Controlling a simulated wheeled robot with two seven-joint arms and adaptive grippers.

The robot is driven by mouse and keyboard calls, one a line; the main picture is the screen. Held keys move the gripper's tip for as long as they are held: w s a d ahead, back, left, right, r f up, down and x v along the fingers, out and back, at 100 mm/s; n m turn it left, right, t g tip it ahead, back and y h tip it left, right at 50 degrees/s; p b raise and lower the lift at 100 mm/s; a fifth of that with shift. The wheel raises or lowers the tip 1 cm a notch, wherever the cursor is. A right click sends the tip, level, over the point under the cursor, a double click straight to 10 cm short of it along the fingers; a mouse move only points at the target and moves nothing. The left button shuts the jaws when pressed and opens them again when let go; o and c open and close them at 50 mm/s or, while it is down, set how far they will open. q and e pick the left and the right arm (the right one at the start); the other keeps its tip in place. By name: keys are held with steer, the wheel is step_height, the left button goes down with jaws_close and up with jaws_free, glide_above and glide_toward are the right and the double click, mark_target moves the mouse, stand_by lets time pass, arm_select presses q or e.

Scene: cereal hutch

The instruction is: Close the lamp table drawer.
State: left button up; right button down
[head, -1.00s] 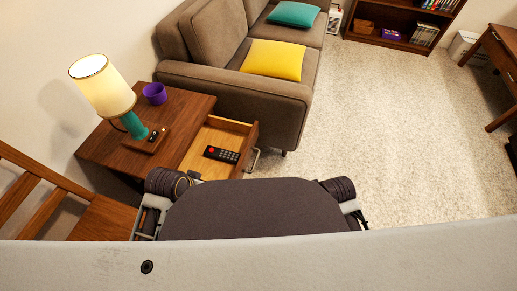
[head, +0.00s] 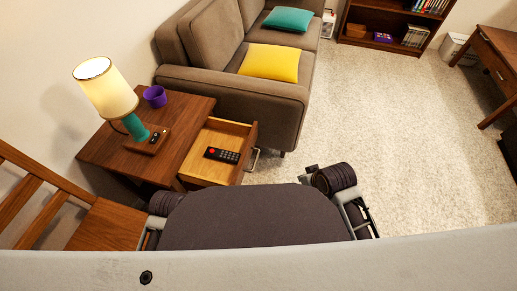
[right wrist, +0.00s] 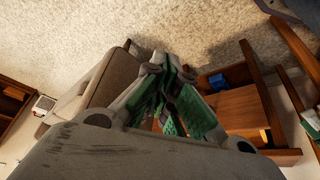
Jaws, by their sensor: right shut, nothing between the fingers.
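The lamp table (head: 110,150) stands at the left of the head view, by the sofa's near arm. Its drawer (head: 252,150) is pulled out toward the right, with a metal handle (head: 252,160) on its front. A black remote (head: 221,155) with a red button lies inside. In the right wrist view my right gripper (right wrist: 172,90) has green finger pads, and its fingers are shut with nothing between them. It is not touching the drawer in any view. My left gripper is out of view; only a bit of that arm shows.
On the table stand a lit lamp (head: 108,90), a purple cup (head: 155,96) and a small wooden tray (head: 147,143). A wooden chair (head: 110,224) is at the near left. The sofa (head: 230,100) lies behind. Pale carpet (head: 360,120) is clear to the right of the drawer.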

steer(key=w+d+r+n+t+h, duration=0.2)
steer(key=w+d+r+n+t, duration=0.15)
steer(key=w+r, duration=0.7)
steer(key=w+d+r+n+t+h, duration=0.2)
steer(key=w+d+r+t, duration=0.25)
steer(key=w+r, duration=0.55)
steer(key=w+a+r+n+t+y, duration=0.3)
steer(key=w+r+n+t, duration=0.15)
steer(key=n, duration=0.25)
steer(key=w+a+r+n+t+y, duration=0.3)
steer(key=r+n, duration=0.3)
steer(key=s+a+f+n+g+y, duration=0.4)
steer(key=a+f+n+g+y, duration=0.4)
steer(key=n, duration=0.8)
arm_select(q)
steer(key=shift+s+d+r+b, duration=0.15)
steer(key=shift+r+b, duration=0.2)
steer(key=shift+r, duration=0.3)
arm_select(e)
steer(key=s+f+n+g+h, duration=0.1)
steer(key=s+f+n+g, duration=0.3)
steer(key=f, duration=0.5)
steer(key=s+d+f+n+g+h, duration=0.1)
steer(key=s+f+n+g, duration=0.4)
steer(key=f+n, duration=0.3)
steer(key=shift+s+d+f+h, duration=0.15)
steer(key=shift+s+f+h, duration=0.25)
steer(key=shift+s+f, duration=0.35)
